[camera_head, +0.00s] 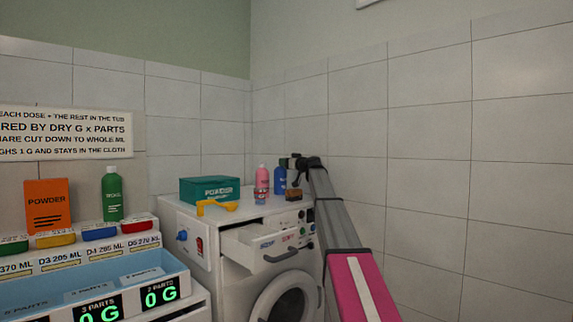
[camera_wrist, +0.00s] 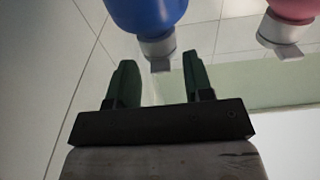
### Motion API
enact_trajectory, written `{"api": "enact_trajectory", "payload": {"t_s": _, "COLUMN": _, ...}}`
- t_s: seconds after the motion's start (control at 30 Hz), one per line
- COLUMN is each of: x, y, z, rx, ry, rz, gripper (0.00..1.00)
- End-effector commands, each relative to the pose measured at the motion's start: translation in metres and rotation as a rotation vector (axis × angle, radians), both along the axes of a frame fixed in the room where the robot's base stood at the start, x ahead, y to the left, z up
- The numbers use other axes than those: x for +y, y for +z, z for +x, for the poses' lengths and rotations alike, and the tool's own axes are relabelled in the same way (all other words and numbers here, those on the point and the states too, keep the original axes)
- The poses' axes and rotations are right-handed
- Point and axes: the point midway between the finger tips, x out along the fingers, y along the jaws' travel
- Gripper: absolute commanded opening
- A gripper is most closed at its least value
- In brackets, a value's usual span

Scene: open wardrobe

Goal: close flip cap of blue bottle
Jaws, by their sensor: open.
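The blue bottle (camera_head: 280,181) stands upright on top of the washing machine, near the back wall. In the wrist view the blue bottle (camera_wrist: 146,14) is upside down in the picture, with its grey cap (camera_wrist: 157,46) toward my gripper. A small pale flap (camera_wrist: 160,65) shows at the cap's end; I cannot tell clearly how far it stands open. My gripper (camera_wrist: 160,72) is open, with its two dark green fingers to either side of the flap in the picture. Contact is not clear. In the head view my gripper (camera_head: 296,163) is beside the bottle's top.
A pink bottle (camera_head: 262,177) stands close left of the blue one; its grey cap (camera_wrist: 284,30) shows too. A green powder box (camera_head: 210,190), a yellow object (camera_head: 216,206) and a small brown block (camera_head: 293,195) share the washer top (camera_head: 240,214). The detergent drawer (camera_head: 262,240) is pulled out.

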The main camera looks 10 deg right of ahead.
Motion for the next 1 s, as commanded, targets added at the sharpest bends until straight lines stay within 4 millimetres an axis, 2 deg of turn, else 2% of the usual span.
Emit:
{"api": "enact_trajectory", "payload": {"t_s": 0.17, "x": 0.0, "y": 0.01, "z": 0.001, "rx": -0.001, "ry": 0.0, "rz": 0.001, "gripper": 0.47}}
{"api": "enact_trajectory", "payload": {"t_s": 0.37, "x": 0.0, "y": 0.045, "z": 0.001, "rx": -0.002, "ry": 0.0, "rz": -0.001, "gripper": 0.47}}
{"api": "enact_trajectory", "payload": {"t_s": 0.5, "x": 0.025, "y": 0.057, "z": -0.017, "rx": -0.001, "ry": 0.001, "rz": 0.0, "gripper": 0.47}}
{"api": "enact_trajectory", "payload": {"t_s": 0.8, "x": 0.072, "y": 0.089, "z": -0.043, "rx": -0.002, "ry": 0.002, "rz": 0.0, "gripper": 0.47}}
{"api": "enact_trajectory", "payload": {"t_s": 1.0, "x": 0.093, "y": 0.104, "z": -0.055, "rx": 0.0, "ry": 0.001, "rz": 0.0, "gripper": 0.47}}
